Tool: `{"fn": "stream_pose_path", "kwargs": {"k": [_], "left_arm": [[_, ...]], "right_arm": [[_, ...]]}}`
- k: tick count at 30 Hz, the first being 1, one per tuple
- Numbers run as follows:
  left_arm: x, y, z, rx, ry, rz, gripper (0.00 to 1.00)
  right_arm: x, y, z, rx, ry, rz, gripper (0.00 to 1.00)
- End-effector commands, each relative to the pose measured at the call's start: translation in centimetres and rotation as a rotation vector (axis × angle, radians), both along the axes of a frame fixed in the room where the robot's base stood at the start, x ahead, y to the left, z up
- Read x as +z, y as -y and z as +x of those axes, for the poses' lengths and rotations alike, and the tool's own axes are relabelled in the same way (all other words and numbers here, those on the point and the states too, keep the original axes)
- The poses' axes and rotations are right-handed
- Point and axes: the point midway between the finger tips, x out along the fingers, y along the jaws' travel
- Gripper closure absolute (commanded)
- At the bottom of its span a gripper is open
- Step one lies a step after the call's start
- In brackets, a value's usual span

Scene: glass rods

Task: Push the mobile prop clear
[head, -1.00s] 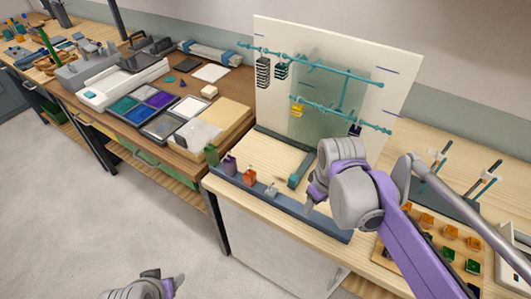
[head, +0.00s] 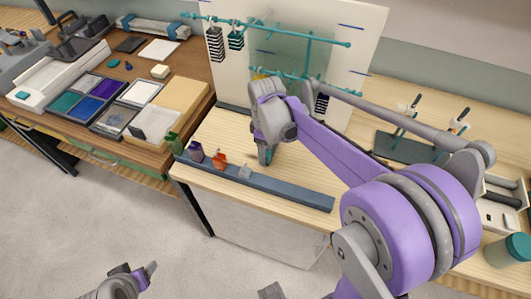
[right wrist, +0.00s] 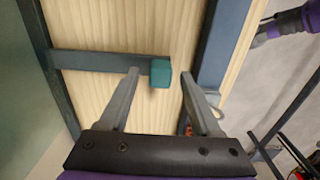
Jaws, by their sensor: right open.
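The prop appears to be the slate bar (right wrist: 95,61) with a teal block (right wrist: 160,73) on its end, lying across the pale wooden base in the right wrist view. My right gripper (right wrist: 159,80) is open, with the teal block in line between its fingertips; contact cannot be told. In the head view my right gripper (head: 265,156) is low over the base and hides most of the prop. The mobile's teal rods (head: 265,31) hang across an upright white panel (head: 365,50), with striped pieces (head: 216,44) below. My left gripper (head: 148,272) is at bottom left, away from the base.
A slate rail (head: 285,193) runs along the base's front edge, with several small coloured pieces, one orange (head: 219,160), at its left. Coloured trays (head: 103,90) stand left. A dark stand (head: 405,148) and a teal-lidded jar (head: 507,251) are at right.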

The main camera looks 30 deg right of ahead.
Motion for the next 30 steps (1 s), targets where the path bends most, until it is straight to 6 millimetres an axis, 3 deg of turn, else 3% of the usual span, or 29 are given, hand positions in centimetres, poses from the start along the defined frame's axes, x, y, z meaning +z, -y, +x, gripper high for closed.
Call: {"fn": "stream_pose_path", "kwargs": {"k": [5,14,24,30], "left_arm": [[-0.14,0.0,-0.04,0.0,-0.001,0.0,0.35],[-0.13,0.0,-0.04,0.0,-0.001,0.0,0.35],[-0.13,0.0,-0.04,0.0,-0.001,0.0,0.35],[-0.13,0.0,-0.04,0.0,-0.001,0.0,0.35]], "right_arm": [[-1.34,-0.02,-0.04,0.0,0.0,0.0,0.35],[-1.46,-0.02,-0.03,0.0,0.0,0.0,0.37],[-1.45,-0.01,-0.04,-0.001,0.0,0.0,0.98],[-1.44,-0.01,-0.04,-0.001,0.0,0.0,1.0]]}}
